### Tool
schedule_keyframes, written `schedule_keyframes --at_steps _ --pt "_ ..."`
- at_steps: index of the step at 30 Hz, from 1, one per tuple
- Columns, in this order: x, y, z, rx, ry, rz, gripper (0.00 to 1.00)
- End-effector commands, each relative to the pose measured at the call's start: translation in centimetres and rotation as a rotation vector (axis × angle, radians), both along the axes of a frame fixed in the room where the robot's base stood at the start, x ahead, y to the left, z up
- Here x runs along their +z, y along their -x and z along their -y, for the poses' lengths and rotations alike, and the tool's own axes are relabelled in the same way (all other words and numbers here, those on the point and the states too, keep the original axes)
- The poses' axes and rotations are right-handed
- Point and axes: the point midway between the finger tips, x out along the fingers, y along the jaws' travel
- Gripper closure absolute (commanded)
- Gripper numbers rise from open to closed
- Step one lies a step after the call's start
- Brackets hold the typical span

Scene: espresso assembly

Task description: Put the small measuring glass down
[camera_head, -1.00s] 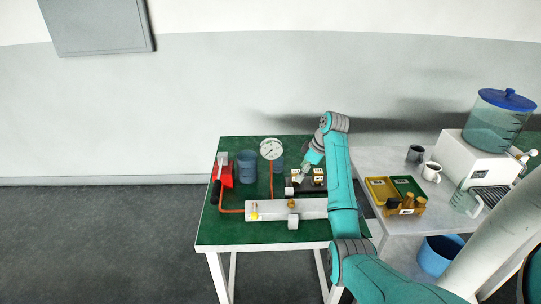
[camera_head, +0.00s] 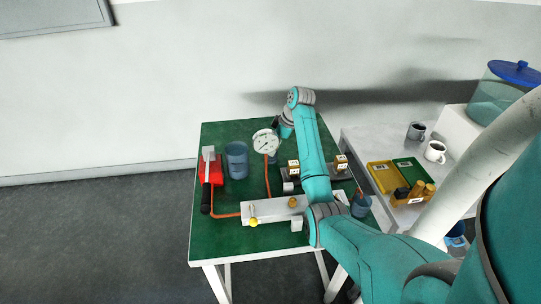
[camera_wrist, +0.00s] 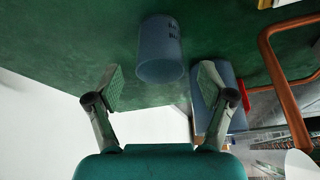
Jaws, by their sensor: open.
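A small blue glass with dark lettering (camera_wrist: 160,42) stands on the green table (camera_wrist: 60,45) in the wrist view, where the picture is upside down. My gripper (camera_wrist: 160,76) is open, with one finger on each side of the glass's near end in the picture. A gap shows between each finger and the glass, and nothing is held. In the head view my gripper (camera_head: 285,126) is at the table's back edge, beside the gauge. The glass is not clearly visible there, with the gauge and my arm in front.
A larger blue beaker (camera_head: 237,160) stands by the red pump (camera_head: 211,168); it shows behind a finger in the wrist view (camera_wrist: 227,88). A round gauge (camera_head: 266,142) rises on an orange pipe. A blue cup (camera_head: 361,205) stands at right. The table's left front is clear.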

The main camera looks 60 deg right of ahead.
Motion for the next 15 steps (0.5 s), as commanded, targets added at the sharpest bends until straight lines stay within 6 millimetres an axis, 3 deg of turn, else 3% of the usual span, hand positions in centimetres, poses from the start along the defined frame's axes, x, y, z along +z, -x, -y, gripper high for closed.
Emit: schedule_keyframes --at_steps 5,15 --pt "-1.0 -0.4 -0.1 0.000 0.000 0.000 0.19" --pt "-4.7 -2.2 -0.6 0.000 0.000 0.001 0.19"
